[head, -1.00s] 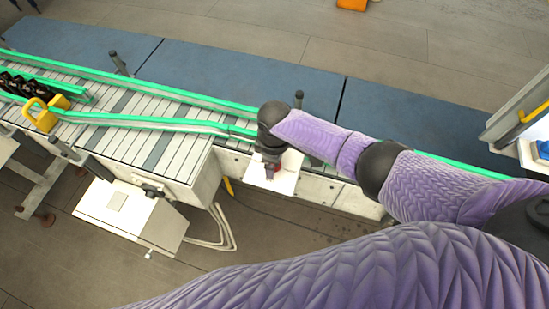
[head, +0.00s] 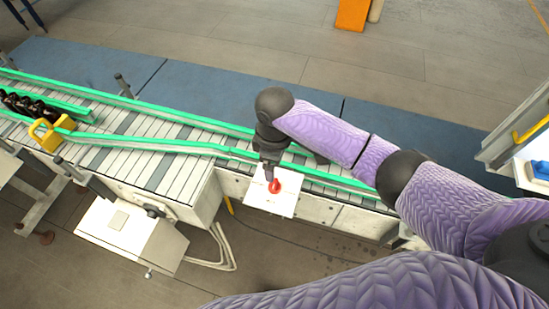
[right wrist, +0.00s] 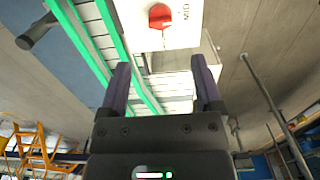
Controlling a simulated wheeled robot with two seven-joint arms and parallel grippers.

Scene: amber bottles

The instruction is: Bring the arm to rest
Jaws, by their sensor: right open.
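My right arm, in a purple quilted sleeve, reaches in from the right in the head view. Its gripper (head: 270,172) hangs over the conveyor's near side, close to a white panel (head: 258,203) with a red knob (head: 275,186). In the right wrist view the gripper (right wrist: 163,75) has its two dark fingers spread apart with nothing between them. The red knob (right wrist: 160,16) on the white panel (right wrist: 185,35) lies beyond the fingertips, apart from them. My left gripper is out of view.
The conveyor (head: 150,150) with green rails runs across the head view. Dark bottles (head: 28,106) stand at its left end, beside a yellow bracket (head: 50,133). A white box (head: 130,228) juts out at the front. A blue object (head: 541,169) lies at the right edge.

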